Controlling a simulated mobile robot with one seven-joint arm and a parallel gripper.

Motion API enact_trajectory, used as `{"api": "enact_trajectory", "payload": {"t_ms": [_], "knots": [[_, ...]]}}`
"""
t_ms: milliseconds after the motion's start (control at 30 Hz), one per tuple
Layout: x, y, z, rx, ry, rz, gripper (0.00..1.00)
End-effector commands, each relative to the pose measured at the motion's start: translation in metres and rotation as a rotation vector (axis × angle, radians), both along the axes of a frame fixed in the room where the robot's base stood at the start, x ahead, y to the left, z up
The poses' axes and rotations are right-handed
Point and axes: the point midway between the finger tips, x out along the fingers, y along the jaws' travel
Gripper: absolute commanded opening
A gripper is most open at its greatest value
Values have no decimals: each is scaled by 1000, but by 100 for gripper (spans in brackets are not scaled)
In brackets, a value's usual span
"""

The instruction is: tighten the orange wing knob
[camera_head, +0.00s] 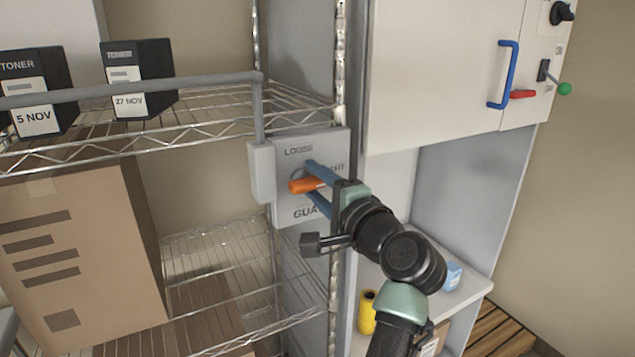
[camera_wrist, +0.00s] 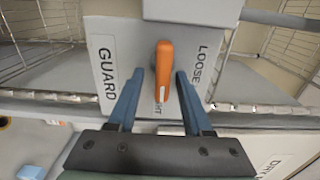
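The orange wing knob (camera_head: 304,186) sits on a pale plate (camera_head: 286,216) marked LOOSE, TIGHT and GUARD, at the shelf post. In the head view its wing lies nearly level. In the wrist view the knob (camera_wrist: 164,72) runs nearly up and down, and its lower end with a pale mark lies by the partly hidden word TIGHT. My gripper (camera_head: 310,181) is open, with its blue fingers on either side of the knob. In the wrist view my gripper (camera_wrist: 159,76) shows a gap left of the knob and a narrower one at right; contact is unclear.
A grey rail (camera_head: 150,87) crosses the shelf front and ends at a grey block (camera_head: 262,172) beside the plate. Toner boxes (camera_head: 137,78) and a cardboard carton (camera_head: 80,255) are on the shelves. A white cabinet with a blue handle (camera_head: 507,75) stands at right.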

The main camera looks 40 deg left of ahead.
Motion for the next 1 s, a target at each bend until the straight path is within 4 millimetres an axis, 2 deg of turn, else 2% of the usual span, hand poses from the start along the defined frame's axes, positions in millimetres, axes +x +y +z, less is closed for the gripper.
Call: {"api": "enact_trajectory", "payload": {"t_ms": [200, 333, 800, 1000], "knots": [[0, -2, 1, 2, -2, -3, 50], [-3, -12, -1, 3, -5, -5, 50], [-40, -99, -3, 1, -4, -5, 50], [-48, -117, 0, 1, -2, -2, 50]]}}
